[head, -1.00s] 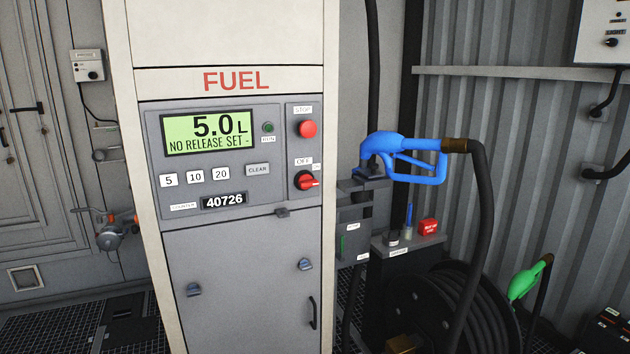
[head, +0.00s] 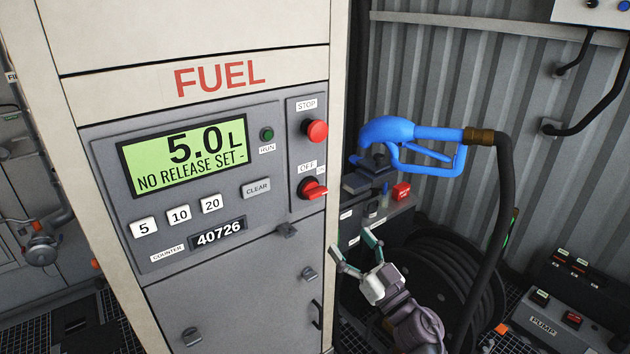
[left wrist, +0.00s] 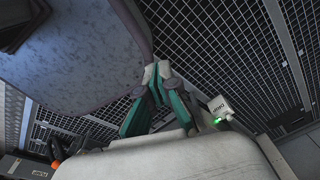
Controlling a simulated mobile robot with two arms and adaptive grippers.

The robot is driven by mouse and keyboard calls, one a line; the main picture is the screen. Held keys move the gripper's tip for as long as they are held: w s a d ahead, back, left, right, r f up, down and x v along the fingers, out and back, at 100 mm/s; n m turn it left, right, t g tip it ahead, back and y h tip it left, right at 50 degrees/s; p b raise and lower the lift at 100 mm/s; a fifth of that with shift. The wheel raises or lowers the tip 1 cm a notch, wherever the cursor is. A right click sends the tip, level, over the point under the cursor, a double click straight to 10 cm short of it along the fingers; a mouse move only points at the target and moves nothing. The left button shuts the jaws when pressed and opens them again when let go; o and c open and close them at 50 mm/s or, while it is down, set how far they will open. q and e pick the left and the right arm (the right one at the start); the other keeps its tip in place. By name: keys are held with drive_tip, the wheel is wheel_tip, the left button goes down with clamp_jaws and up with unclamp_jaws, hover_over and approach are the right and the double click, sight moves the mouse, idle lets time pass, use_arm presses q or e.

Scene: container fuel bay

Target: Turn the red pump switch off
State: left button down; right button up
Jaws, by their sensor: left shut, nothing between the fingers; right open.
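The red pump switch (head: 313,189) is a red rotary knob on the right side panel of the fuel dispenser. Its handle points right, towards the ON label, with OFF above it. My right gripper (head: 353,244) is open and empty in the head view, below and right of the switch and apart from it. My left gripper (left wrist: 156,72) shows only in the left wrist view, shut with its teal fingertips together and nothing between them, above a mesh floor.
A red stop button (head: 316,131) sits just above the switch. The display (head: 188,152) reads 5.0 L. A blue nozzle (head: 408,140) with a black hose hangs right of the dispenser, near a hose reel (head: 462,285). A PUMP box (head: 543,326) stands at lower right.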

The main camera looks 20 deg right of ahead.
sight(320, 195)
drive_tip(key=shift+y, duration=0.3)
drive_tip(key=x, duration=0.4)
drive_tip(key=r+p+x, duration=0.1)
drive_tip(key=x, duration=0.3)
drive_tip(key=p+x, duration=0.1)
drive_tip(key=x, duration=0.3)
drive_tip(key=shift+s+d+r, duration=0.1)
drive_tip(key=shift+r, duration=0.4)
drive_tip(key=shift+x, duration=0.8)
use_arm(q)
drive_tip(key=shift+s+d+r, duration=0.1)
drive_tip(key=shift+d+r, duration=0.2)
drive_tip(key=shift+r, duration=0.3)
drive_tip(key=shift+s+d+r, duration=0.1)
drive_tip(key=shift+d+r, duration=0.2)
drive_tip(key=shift+r, duration=0.3)
use_arm(e)
drive_tip(key=shift+c, duration=1.3)
drive_tip(key=shift+f, duration=0.1)
drive_tip(key=c, duration=0.9)
use_arm(q)
drive_tip(key=shift+s+d, duration=0.2)
use_arm(e)
drive_tip(key=shift+n, duration=0.3)
